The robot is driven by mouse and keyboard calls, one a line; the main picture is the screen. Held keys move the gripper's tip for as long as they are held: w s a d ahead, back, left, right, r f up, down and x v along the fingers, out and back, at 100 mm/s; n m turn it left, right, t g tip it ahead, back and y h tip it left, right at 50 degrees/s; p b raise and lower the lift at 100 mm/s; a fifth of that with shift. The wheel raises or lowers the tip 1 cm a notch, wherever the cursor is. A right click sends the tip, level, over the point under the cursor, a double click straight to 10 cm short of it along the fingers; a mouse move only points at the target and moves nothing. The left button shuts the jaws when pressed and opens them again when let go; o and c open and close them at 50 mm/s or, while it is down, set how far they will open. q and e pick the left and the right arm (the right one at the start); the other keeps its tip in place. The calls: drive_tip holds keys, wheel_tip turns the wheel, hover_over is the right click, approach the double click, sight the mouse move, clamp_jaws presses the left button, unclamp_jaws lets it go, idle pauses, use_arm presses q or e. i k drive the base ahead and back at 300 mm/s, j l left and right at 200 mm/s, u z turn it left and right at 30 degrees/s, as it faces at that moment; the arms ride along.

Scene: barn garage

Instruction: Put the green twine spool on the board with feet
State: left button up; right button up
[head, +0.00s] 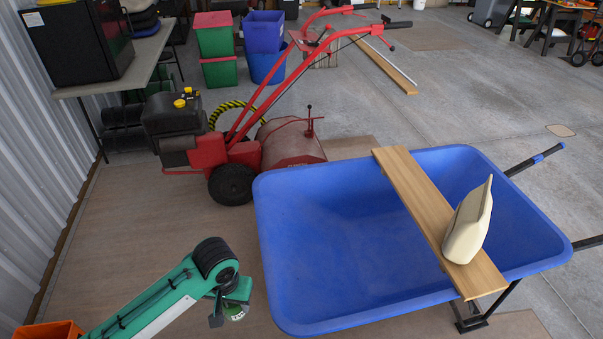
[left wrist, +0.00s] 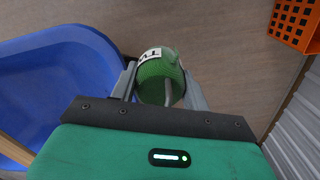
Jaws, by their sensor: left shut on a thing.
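My left gripper (head: 229,306) hangs at the lower middle of the head view, left of the blue wheelbarrow. It is shut on the green twine spool (head: 236,313), which shows only partly beneath it. In the left wrist view the spool (left wrist: 158,84) sits between the two fingers, with a white label on its side. A wooden board (head: 415,192) lies across the wheelbarrow tub from rim to rim. No feet on it can be made out. A beige scoop-like thing (head: 468,226) stands on its near half; the far half is bare. My right gripper is not in view.
The blue wheelbarrow (head: 330,225) fills the middle right, its tub otherwise empty. A red tiller (head: 235,160) stands behind it. An orange crate (head: 48,330) is at the lower left; it also shows in the left wrist view (left wrist: 292,28). Brown floor lies clear at left.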

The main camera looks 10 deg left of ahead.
sight(421, 194)
drive_tip(key=i+l, duration=0.55)
drive_tip(key=l, duration=0.15)
drive_tip(key=i+l+z, duration=0.1)
drive_tip(key=i+l, duration=0.5)
drive_tip(key=l, duration=0.15)
